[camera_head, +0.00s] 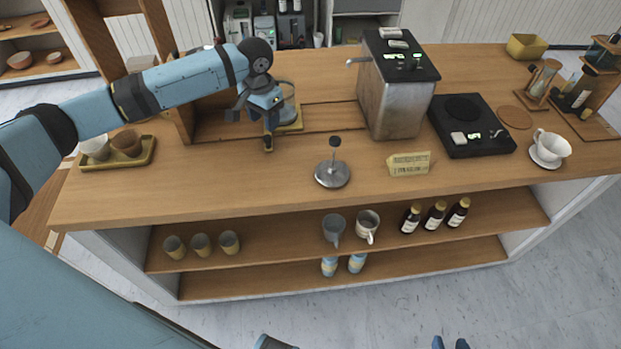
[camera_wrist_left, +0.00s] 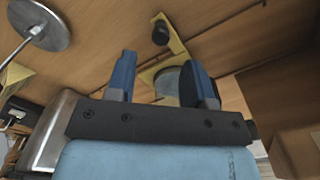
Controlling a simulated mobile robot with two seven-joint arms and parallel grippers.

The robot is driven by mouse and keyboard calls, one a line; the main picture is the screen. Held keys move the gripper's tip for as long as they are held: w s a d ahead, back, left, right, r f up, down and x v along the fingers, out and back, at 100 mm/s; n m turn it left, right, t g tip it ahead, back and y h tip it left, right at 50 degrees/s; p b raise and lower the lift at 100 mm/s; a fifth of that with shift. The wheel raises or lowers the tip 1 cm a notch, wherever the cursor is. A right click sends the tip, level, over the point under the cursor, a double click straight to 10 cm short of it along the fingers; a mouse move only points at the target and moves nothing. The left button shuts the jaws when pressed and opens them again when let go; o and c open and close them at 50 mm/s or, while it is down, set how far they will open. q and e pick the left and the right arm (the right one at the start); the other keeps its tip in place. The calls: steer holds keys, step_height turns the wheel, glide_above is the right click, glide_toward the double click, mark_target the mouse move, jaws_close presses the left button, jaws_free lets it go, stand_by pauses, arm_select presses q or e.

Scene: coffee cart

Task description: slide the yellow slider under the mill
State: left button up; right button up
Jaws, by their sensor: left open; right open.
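The yellow slider (camera_head: 292,128) lies on the counter in a shallow track, with a dark knob on its front strip. A grey cup (camera_wrist_left: 168,82) stands on its plate. My left gripper (camera_head: 268,112) is open above the slider and hides part of it and of the cup. In the left wrist view, the slider's strip (camera_wrist_left: 177,46) and the cup show beyond and between the open fingers (camera_wrist_left: 165,80); I cannot tell whether they touch. A tall wooden frame (camera_head: 158,35), probably the mill's stand, rises to the left. My right gripper (camera_head: 450,343) is open at the bottom edge.
A metal machine (camera_head: 395,100) stands right of the track. A tamper (camera_head: 332,173) stands in front, with a sign (camera_head: 409,164) and black scale (camera_head: 472,128) further right. A tray (camera_head: 148,156) with cups is at left.

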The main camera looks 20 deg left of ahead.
arm_select(q)
step_height(320, 180, up, 7)
steer(key=s+d+f+t+h+p, duration=0.1)
steer(key=s+d+f, duration=0.1)
steer(key=d+f, duration=0.2)
steer(key=s+d+f+m+t+h+p, duration=0.1)
steer(key=s+d+f, duration=0.1)
steer(key=d+f, duration=0.2)
steer(key=s+d+f+m+t+h, duration=0.1)
steer(key=s+d+f, duration=0.2)
steer(key=d+f, duration=0.2)
steer(key=shift+d+h+p, duration=0.3)
steer(key=shift+d+p, duration=0.1)
steer(key=shift+d, duration=0.7)
steer(key=shift+s+d+f+t, duration=0.3)
steer(key=shift+s+d, duration=0.15)
